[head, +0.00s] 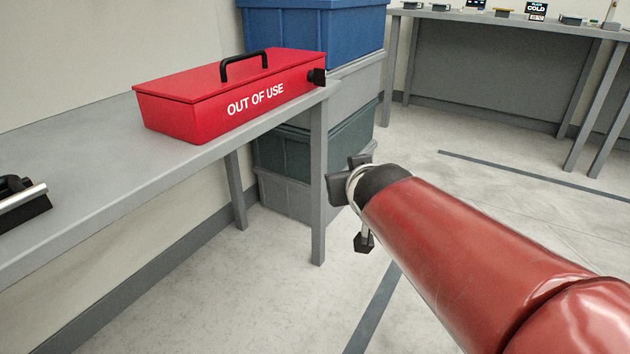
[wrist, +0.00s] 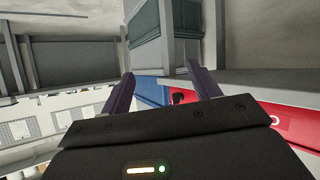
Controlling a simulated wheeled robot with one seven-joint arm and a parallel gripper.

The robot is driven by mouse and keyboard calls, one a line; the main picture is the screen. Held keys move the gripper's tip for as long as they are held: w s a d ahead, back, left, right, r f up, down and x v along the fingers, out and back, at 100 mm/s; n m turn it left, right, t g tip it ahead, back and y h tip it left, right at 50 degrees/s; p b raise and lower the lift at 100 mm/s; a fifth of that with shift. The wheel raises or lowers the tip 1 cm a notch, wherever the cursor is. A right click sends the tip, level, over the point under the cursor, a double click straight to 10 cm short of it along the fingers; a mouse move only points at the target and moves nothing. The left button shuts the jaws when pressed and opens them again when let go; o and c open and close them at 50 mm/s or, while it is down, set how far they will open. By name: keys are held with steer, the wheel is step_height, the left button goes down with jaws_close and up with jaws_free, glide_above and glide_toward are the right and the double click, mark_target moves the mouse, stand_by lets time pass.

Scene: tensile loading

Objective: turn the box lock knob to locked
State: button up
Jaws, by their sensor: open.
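The red box (head: 240,92), marked OUT OF USE and with a black handle on its closed lid, rests on the grey bench. Its black lock knob (head: 316,77) sticks out of the right end; its angle is too small to read. My gripper (head: 345,180) is in front of and below that end in the picture, apart from the box. In the wrist view my gripper (wrist: 162,80) has its two fingers spread and nothing held. The red box (wrist: 285,115) shows there at the right, and the small dark knob (wrist: 178,98) shows beside the right finger.
The grey bench (head: 70,220) ends just past the box, with a leg below. Stacked crates, a blue one (head: 320,35) on top, stand behind that end. A dark tool with a metal bar (head: 22,198) lies at left. Open floor (head: 480,240) lies right.

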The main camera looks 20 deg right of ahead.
steer(key=shift+s+a+f+g, duration=0.15)
steer(key=shift+s+a+f, duration=0.15)
steer(key=shift+s, duration=0.15)
steer(key=shift+s+a+f+g, duration=0.15)
steer(key=shift+s+a+f, duration=0.15)
steer(key=shift+s, duration=0.15)
steer(key=shift+r, duration=0.1)
steer(key=s+a+g+y+p, duration=0.1)
steer(key=s+a+g+p, duration=0.1)
steer(key=s, duration=0.3)
steer(key=s+a+g+p, duration=0.2)
steer(key=s+a+p, duration=0.1)
steer(key=s+p, duration=0.1)
steer(key=s+a+r+n+g+y+p, duration=0.1)
steer(key=s+a+p, duration=0.1)
steer(key=s+p, duration=0.2)
steer(key=s, duration=0.3)
steer(key=shift+a+g+y, duration=0.15)
steer(key=shift+g+y, duration=0.15)
steer(key=shift+g, duration=0.1)
steer(key=shift+r, duration=0.1)
